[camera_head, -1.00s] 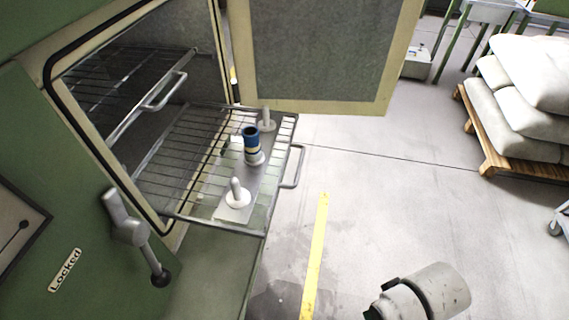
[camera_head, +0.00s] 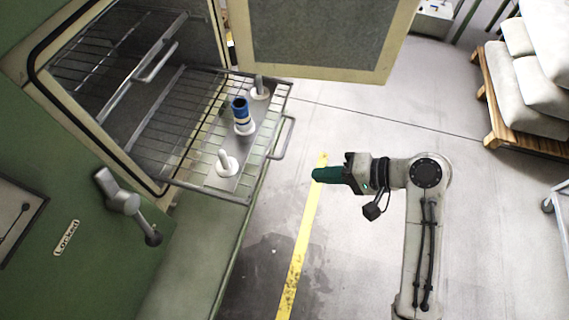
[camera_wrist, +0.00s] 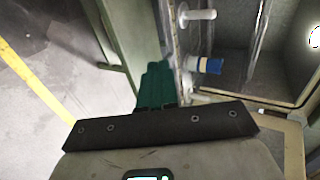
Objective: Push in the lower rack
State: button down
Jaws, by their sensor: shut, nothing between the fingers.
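The lower rack (camera_head: 190,130) is a wire shelf pulled well out of the green cabinet, with a loop handle (camera_head: 284,138) on its front edge. It bears a metal plate (camera_head: 226,190) with white pegs; a blue and white cylinder (camera_head: 240,115) stands on the middle one. My gripper (camera_head: 316,174) has green fingers, shut and empty, to the right of the handle and pointing left at the rack, apart from it in the head view. In the wrist view the green fingers (camera_wrist: 155,88) are together beside the rack's edge and the blue cylinder (camera_wrist: 209,66).
The upper rack (camera_head: 120,60) with its handle is inside the cabinet. The open door (camera_head: 320,40) hangs beyond the lower rack. A lever handle (camera_head: 128,203) sticks out from the cabinet front. A pallet with sacks (camera_head: 515,100) stands at the right. The floor between is clear.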

jog(key=x, duration=0.4)
jog(key=p+x, duration=0.1)
jog(key=x, duration=0.3)
jog(key=r+x, duration=0.1)
jog(key=x, duration=0.3)
jog(key=shift+a+p, duration=0.35)
jog(key=shift+a, duration=0.15)
jog(key=shift+w+a, duration=0.25)
jog(key=shift+a, duration=0.25)
jog(key=b, duration=0.9)
send_near(152, 145)
jog(key=x, duration=0.4)
jog(key=shift+f, duration=0.5)
jog(key=shift+w+a, duration=0.2)
jog(key=shift+a, duration=0.45)
jog(key=shift+w+r+b, duration=0.1)
jog(key=shift+r+b, duration=0.15)
jog(key=shift+b, duration=0.05)
jog(key=shift+a+r, duration=0.1)
